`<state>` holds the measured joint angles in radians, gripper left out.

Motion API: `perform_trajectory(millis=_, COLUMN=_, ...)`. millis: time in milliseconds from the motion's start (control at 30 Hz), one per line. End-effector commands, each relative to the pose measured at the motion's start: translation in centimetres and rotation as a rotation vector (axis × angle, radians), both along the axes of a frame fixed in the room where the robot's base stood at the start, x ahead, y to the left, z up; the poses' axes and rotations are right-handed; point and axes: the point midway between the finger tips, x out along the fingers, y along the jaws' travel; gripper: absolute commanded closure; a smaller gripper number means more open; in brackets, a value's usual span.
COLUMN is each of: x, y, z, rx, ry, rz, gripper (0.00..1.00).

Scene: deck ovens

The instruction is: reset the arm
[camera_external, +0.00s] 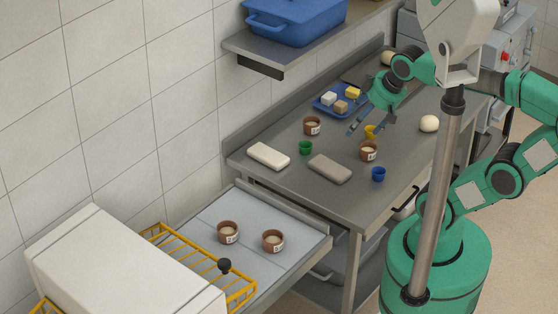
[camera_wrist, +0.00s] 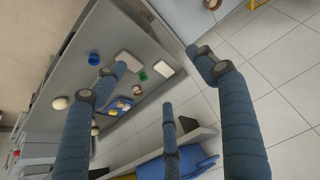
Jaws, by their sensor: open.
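My gripper (camera_external: 360,126) is open and empty above the steel worktop (camera_external: 262,192), close to the brown cup (camera_external: 312,126) and the yellow cup (camera_external: 370,131) in the external view. I cannot tell its exact height. My arm reaches in from the right, bent at the elbow. In the wrist view its blue-grey fingers (camera_wrist: 160,76) are spread wide, with nothing between them. The worktop shows tilted behind them, with a blue cup (camera_wrist: 94,58) and a green cup (camera_wrist: 142,76).
A blue tray (camera_external: 323,112) with small blocks, another brown cup (camera_external: 368,150), a pale slab (camera_external: 268,156) and a grey slab (camera_external: 330,169) lie on the worktop. A shelf (camera_external: 270,62) holding a blue bin (camera_external: 296,22) overhangs the back. Two brown cups stand on the lower surface (camera_external: 250,213).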

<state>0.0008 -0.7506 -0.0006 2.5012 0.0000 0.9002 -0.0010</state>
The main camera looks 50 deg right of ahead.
Motion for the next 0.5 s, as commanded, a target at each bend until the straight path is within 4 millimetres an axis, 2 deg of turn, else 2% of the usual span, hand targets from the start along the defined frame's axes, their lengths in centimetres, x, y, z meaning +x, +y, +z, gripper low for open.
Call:
perform_trajectory(millis=200, x=0.0, y=0.0, z=-0.3, rx=0.0, ry=0.0, rz=0.0, gripper=0.29)
perform_trajectory(millis=500, x=0.0, y=0.0, z=-3.1, rx=0.0, ry=0.0, rz=0.0, gripper=0.29)
